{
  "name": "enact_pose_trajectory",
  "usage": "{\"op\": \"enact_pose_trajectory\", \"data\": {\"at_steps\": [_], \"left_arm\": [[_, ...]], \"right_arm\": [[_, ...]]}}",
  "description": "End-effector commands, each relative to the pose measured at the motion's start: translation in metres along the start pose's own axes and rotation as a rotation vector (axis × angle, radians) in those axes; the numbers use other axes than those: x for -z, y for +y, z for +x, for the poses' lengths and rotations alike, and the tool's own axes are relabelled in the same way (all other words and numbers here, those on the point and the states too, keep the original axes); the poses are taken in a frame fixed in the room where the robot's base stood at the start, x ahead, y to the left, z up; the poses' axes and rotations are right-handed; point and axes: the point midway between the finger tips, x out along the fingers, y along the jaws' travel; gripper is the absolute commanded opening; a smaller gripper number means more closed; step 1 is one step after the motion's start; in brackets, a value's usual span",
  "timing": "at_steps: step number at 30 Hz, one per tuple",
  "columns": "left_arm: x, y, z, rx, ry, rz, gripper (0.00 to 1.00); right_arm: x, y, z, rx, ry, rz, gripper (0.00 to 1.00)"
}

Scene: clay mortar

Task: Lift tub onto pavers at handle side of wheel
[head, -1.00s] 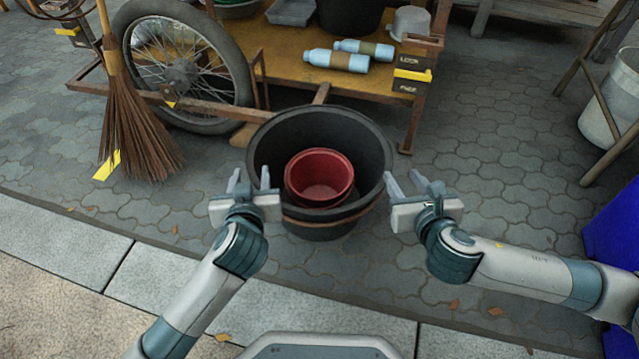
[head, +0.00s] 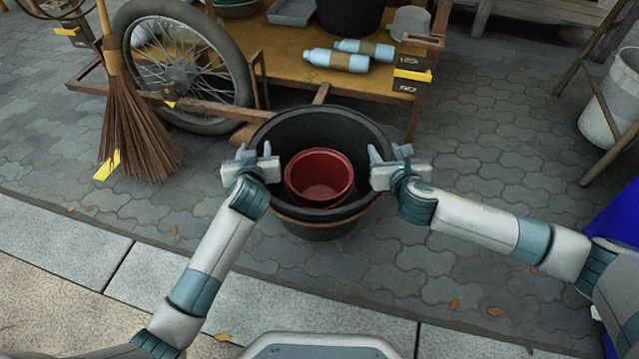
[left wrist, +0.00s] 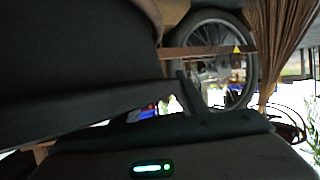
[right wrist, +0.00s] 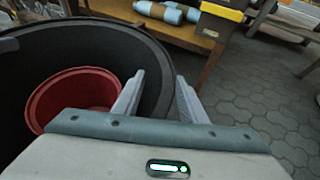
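A large black tub (head: 330,124) stands on the grey pavers (head: 470,150) in front of the cart, with a red bucket (head: 319,176) inside it. My left gripper (head: 254,151) is open at the tub's left rim. In the left wrist view the tub's dark wall (left wrist: 80,70) fills the left and only one finger shows clearly. My right gripper (head: 388,153) is open at the right rim. In the right wrist view its fingers (right wrist: 158,97) are apart, with the rim between them. The spoked wheel (head: 180,70) is at the cart's left, behind the tub.
A wooden cart (head: 285,50) holds blue bottles (head: 336,60) and stands close behind the tub. A broom (head: 135,135) leans beside the wheel. A white bucket (head: 612,105) and blue object (head: 615,210) are at the right. Pavers left and right of the tub are clear.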

Motion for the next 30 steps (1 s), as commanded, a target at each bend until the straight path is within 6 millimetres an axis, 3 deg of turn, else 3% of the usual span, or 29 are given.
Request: {"op": "enact_pose_trajectory", "data": {"at_steps": [13, 18, 30], "left_arm": [[-0.0003, -0.0002, 0.008, 0.0, 0.0, 0.0, 0.39], [-0.0002, -0.0004, 0.0079, 0.0, 0.0, 0.0, 0.01], [0.0023, -0.0015, 0.0076, 0.002, 0.003, 0.0, 0.0]], "right_arm": [[0.0002, 0.0, 0.0079, -0.001, 0.001, 0.0, 0.38], [0.0002, 0.0, 0.0078, 0.0, 0.001, 0.0, 0.0], [-0.0017, -0.0004, 0.0073, 0.001, -0.001, 0.0, 0.0]]}}
